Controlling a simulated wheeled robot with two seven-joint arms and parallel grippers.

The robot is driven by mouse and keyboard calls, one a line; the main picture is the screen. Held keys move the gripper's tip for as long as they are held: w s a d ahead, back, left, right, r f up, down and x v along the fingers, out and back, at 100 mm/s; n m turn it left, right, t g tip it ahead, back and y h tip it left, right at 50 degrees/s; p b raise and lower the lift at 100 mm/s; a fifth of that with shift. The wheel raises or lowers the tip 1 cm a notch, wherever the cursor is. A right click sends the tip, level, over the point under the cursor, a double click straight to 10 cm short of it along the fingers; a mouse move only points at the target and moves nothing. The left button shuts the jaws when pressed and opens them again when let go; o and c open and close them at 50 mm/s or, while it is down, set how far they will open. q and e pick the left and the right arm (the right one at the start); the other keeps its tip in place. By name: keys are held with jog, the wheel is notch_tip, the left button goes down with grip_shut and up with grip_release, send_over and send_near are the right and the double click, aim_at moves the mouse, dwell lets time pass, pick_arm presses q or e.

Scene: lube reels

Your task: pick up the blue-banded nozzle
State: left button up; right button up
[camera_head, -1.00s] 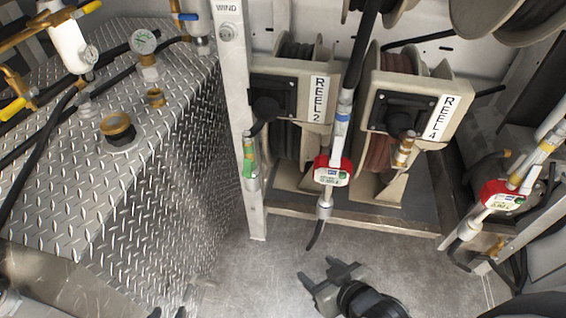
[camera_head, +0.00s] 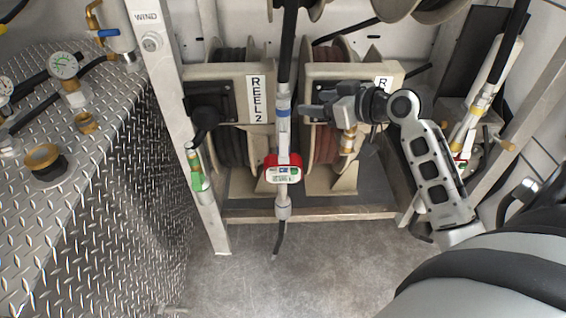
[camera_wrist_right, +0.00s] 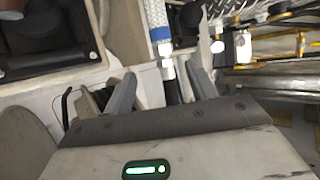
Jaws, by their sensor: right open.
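The blue-banded nozzle (camera_head: 284,145) hangs nearly upright in front of the reels in the head view, with a blue band near its top, a red-and-white meter body and a dark tip pointing down. My right gripper (camera_head: 304,110) is open just right of its upper part, near the blue band. In the right wrist view the blue band (camera_wrist_right: 160,34) shows ahead of my right gripper (camera_wrist_right: 160,82), and the nozzle runs down into the space between the two fingers. Contact cannot be told. My left gripper is not in view.
Reel 2 (camera_head: 228,95) and a second reel behind my arm stand at the back. A green-marked fitting (camera_head: 197,172) hangs on the left post. Another hose nozzle (camera_head: 484,100) is at the right. A diamond-plate tank (camera_head: 95,190) fills the left. The floor (camera_head: 270,285) is clear.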

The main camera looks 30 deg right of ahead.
aim_at(288, 103)
jog(key=shift+a+f+p+x, duration=0.15)
jog(key=shift+p+x, duration=0.2)
jog(key=shift+x, duration=1.9)
jog(key=shift+a+f+p+x, duration=0.15)
jog(key=shift+p+x, duration=0.2)
jog(key=shift+x, duration=1.9)
jog(key=shift+s+d, duration=0.15)
jog(key=shift+s, duration=0.1)
grip_shut()
jog(key=shift+r, duration=0.15)
